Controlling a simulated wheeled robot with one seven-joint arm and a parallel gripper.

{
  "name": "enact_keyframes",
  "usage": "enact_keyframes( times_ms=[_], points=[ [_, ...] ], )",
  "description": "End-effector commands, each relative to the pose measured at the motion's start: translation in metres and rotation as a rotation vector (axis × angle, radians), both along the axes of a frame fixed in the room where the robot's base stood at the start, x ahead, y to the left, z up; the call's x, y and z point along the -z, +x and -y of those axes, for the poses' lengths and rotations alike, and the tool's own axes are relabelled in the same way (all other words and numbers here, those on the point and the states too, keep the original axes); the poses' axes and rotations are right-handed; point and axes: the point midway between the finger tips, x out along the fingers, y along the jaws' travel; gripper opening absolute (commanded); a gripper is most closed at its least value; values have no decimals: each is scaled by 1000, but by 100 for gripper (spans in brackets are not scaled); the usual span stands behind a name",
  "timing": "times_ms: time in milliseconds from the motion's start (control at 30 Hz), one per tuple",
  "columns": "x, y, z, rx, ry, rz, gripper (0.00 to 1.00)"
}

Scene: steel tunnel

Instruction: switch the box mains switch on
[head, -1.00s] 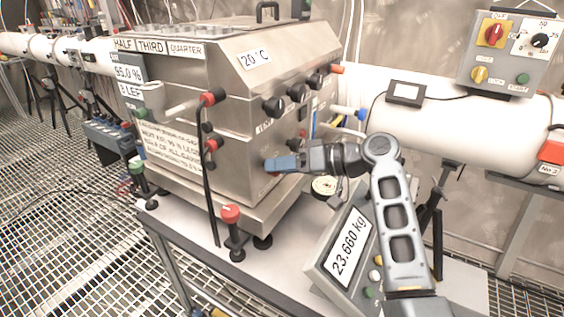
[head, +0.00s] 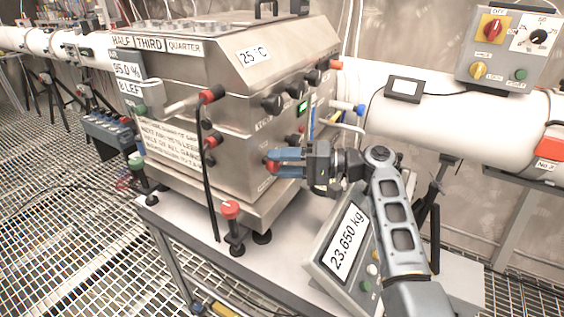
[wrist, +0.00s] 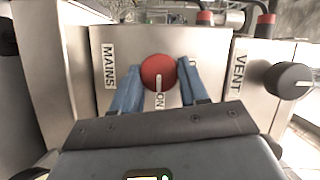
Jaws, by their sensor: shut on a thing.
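The box mains switch (wrist: 158,72) is a round red knob in the wrist view, beside a MAINS label (wrist: 109,66). Its white pointer line points down the picture toward the ON mark (wrist: 160,100). My gripper (wrist: 157,84) has its blue fingers on both sides of the knob, shut on it. In the head view my gripper (head: 276,162) reaches the lower right face of the steel box (head: 225,75), and a bit of the red knob (head: 271,167) shows at its fingertips.
A VENT label (wrist: 239,72) and black knob (wrist: 288,80) sit right of the switch. More black knobs (head: 297,90) line the box above my gripper. A scale display (head: 346,240) stands below my arm. A red-topped post (head: 231,209) stands in front.

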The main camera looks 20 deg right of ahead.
Motion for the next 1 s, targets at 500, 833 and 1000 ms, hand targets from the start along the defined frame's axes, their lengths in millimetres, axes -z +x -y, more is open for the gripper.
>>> enact_keyframes(
  times_ms=[500,833,1000],
  points=[
    [-1,1,2,7,21,-12,13],
    [0,1,1,4,19,-13,69],
    [0,0,1,3,19,-13,69]
  ],
)
